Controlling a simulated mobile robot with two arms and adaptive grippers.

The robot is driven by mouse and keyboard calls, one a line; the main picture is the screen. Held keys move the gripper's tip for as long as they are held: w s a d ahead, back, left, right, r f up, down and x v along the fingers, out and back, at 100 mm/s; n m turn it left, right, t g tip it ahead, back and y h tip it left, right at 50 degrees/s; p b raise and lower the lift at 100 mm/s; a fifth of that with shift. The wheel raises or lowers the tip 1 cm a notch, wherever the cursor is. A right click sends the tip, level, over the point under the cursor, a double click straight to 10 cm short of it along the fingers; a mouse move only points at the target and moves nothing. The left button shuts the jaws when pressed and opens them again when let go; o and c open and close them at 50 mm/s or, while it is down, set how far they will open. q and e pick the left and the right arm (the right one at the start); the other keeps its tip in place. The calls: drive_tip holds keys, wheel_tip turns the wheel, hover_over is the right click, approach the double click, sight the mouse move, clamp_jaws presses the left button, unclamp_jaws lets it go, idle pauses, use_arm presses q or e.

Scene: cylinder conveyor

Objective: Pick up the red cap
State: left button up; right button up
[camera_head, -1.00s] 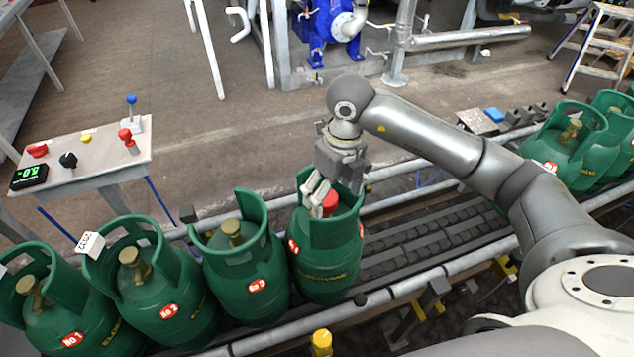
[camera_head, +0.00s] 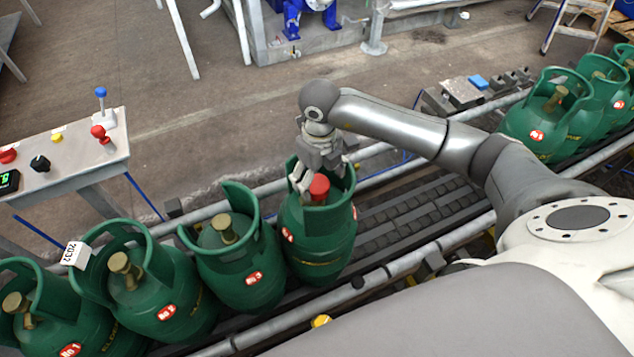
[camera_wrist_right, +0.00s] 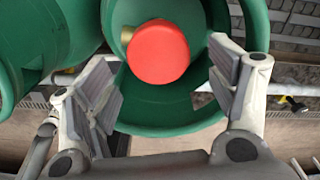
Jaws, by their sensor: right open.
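The red cap (camera_head: 319,187) sits on top of the valve of the rightmost green cylinder (camera_head: 318,240) in the near row, inside its collar. In the right wrist view the cap (camera_wrist_right: 158,51) lies beyond and between the fingers, with a bit of brass valve beside it. My right gripper (camera_head: 306,183) reaches down into the collar, close beside the cap. In the right wrist view the right gripper (camera_wrist_right: 165,98) is open, its padded fingers apart and empty. My left gripper is not in view.
Several green cylinders with bare brass valves, such as No 3 (camera_head: 236,255), stand left on the roller conveyor (camera_head: 400,222). More cylinders (camera_head: 545,120) stand at right. A control table (camera_head: 85,165) is at left. The cylinder's collar closely surrounds the gripper.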

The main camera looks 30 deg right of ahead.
sight(318, 184)
wheel_tip(318, 184, down, 3)
drive_tip(key=shift+w+r, duration=0.1)
drive_tip(key=shift+w, duration=0.05)
drive_tip(key=shift+c, duration=1.6)
drive_tip(key=c, duration=0.6)
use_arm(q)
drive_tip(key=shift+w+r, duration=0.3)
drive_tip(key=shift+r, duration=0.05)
use_arm(e)
drive_tip(key=shift+c, duration=0.2)
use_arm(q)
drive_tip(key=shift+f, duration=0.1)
